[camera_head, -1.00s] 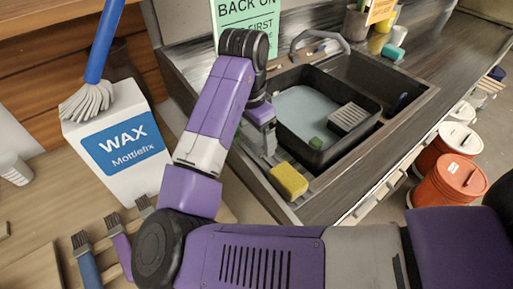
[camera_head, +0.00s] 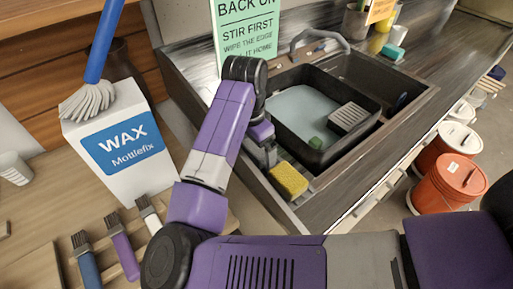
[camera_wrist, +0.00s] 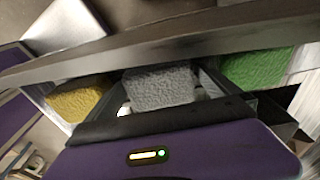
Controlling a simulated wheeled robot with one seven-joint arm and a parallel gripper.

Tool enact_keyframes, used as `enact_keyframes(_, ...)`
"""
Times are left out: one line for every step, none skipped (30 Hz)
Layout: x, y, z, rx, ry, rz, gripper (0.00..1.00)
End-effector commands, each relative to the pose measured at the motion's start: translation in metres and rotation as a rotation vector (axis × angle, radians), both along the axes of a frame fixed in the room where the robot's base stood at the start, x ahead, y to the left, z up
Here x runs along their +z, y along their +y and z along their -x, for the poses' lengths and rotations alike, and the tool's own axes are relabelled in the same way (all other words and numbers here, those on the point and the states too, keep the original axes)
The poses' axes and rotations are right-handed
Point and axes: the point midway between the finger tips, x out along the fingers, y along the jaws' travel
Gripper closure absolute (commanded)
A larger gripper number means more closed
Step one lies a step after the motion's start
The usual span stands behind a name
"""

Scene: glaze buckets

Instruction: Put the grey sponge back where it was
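The grey sponge (camera_wrist: 162,88) is in the middle of the wrist view, in front of my gripper and between its finger sides. I cannot tell whether the fingers press on it. My gripper (camera_head: 266,155) points down at the near left rim of the sink in the head view, where it largely hides the grey sponge. The yellow sponge (camera_head: 289,180) lies on that rim just right of my gripper; it also shows at the left of the wrist view (camera_wrist: 78,102). A green sponge (camera_wrist: 256,68) is at the right of the wrist view.
A dark tub (camera_head: 333,163) with pale water stands in the sink. A small green piece (camera_head: 316,144) and a ribbed grey block (camera_head: 349,118) are in it. A wax box (camera_head: 118,150) and several brushes are at left. Orange buckets (camera_head: 447,186) stand at right.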

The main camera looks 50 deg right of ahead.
Motion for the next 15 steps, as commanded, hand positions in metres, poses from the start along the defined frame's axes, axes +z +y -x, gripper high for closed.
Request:
enact_keyframes(0.0,0.0,0.0,0.0,0.0,0.0,0.0)
enact_keyframes(0.0,0.0,0.0,0.0,0.0,0.0,0.0)
enact_keyframes(0.0,0.0,0.0,0.0,0.0,0.0,0.0)
enact_keyframes(0.0,0.0,0.0,0.0,0.0,0.0,0.0)
enact_keyframes(0.0,0.0,0.0,0.0,0.0,0.0,0.0)
enact_keyframes(0.001,0.0,0.0,0.0,0.0,0.0,0.0)
enact_keyframes(0.003,0.0,0.0,0.0,0.0,0.0,0.0)
enact_keyframes(0.005,0.0,0.0,-0.001,0.0,-0.001,0.0)
enact_keyframes(0.006,0.0,0.0,-0.001,-0.001,0.0,0.0)
enact_keyframes(0.009,0.001,-0.001,-0.001,-0.001,-0.001,0.0)
enact_keyframes(0.013,0.001,-0.001,-0.001,-0.001,-0.001,0.0)
enact_keyframes(0.018,0.001,-0.001,-0.001,-0.003,0.001,0.0)
enact_keyframes(0.023,0.002,-0.001,-0.001,-0.003,0.001,0.0)
enact_keyframes(0.029,0.003,-0.001,-0.001,-0.003,0.001,0.0)
enact_keyframes(0.037,0.003,-0.002,-0.001,-0.004,0.001,0.0)
